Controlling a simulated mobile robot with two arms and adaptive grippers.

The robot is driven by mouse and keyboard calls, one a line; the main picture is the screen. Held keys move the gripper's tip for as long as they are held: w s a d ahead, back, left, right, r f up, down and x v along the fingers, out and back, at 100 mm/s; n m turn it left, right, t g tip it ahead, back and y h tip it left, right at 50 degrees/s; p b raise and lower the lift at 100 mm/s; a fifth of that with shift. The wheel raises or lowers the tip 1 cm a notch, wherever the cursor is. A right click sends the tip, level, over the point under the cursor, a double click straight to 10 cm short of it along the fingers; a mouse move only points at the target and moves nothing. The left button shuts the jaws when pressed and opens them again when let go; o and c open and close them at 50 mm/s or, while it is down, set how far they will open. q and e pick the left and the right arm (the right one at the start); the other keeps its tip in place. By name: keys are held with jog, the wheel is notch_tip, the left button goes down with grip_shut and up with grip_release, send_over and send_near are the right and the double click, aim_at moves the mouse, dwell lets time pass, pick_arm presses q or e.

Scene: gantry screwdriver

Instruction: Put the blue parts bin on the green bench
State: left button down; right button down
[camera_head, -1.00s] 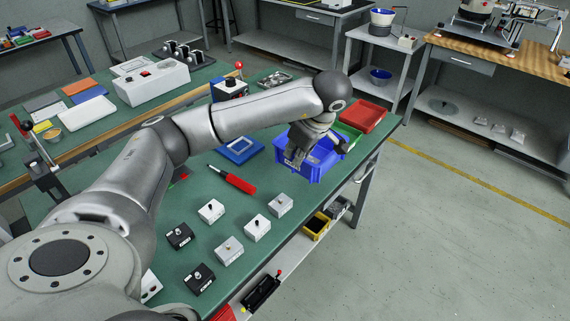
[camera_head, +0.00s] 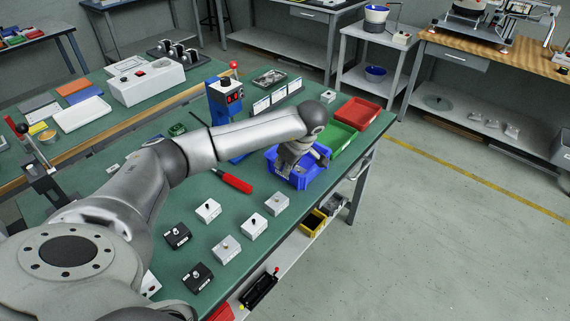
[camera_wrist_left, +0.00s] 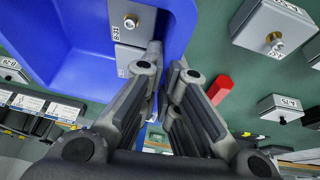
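The blue parts bin (camera_head: 316,176) is at the right edge of the green bench (camera_head: 150,215), in front of the green bin. It looks level and low over the bench top; I cannot tell whether its base touches. My left gripper (camera_head: 288,166) reaches down at the bin from the left. In the left wrist view, its fingers (camera_wrist_left: 166,68) are close together with the bin's blue wall (camera_wrist_left: 182,30) between their tips. A grey box with a knob (camera_wrist_left: 130,35) shows within the bin there. My right gripper is not in view.
A green bin (camera_head: 341,139) and a red bin (camera_head: 358,112) stand behind. A red-handled screwdriver (camera_head: 236,183) and several small switch boxes (camera_head: 225,249) lie left and in front. A blue device (camera_head: 226,98) stands behind my arm. A yellow bin (camera_head: 313,222) is on the lower shelf.

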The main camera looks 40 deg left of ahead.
pick_arm(q)
jog(key=shift+f, duration=0.1)
jog(key=c, duration=1.6)
grip_release()
jog(key=shift+c, duration=0.2)
jog(key=v, duration=1.2)
jog(key=shift+b, duration=0.3)
